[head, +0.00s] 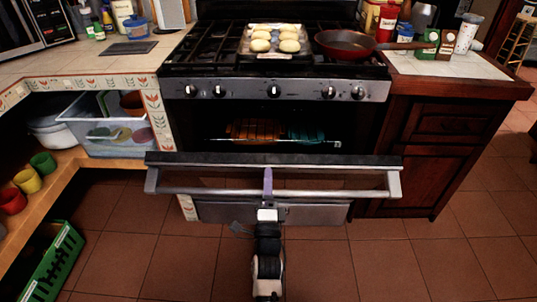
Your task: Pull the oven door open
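The oven door (215,160) is partly open in the head view, tilted down toward me, with the dark oven cavity showing above its top edge. Its metal handle (335,194) runs across the front of the door. My gripper (267,182) is at the middle of the handle, its purple finger part overlapping the bar. I cannot tell whether the fingers are closed around the bar or only against it. Inside the oven (290,145) a rack shows with an orange item (253,130) and a teal item (306,132).
A tray of buns (274,40) and a red pan (345,43) sit on the stovetop. A dark wood cabinet (432,150) stands right of the oven, open shelves (75,160) left. A green crate (52,262) is at lower left. The tiled floor (400,265) in front is mostly clear.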

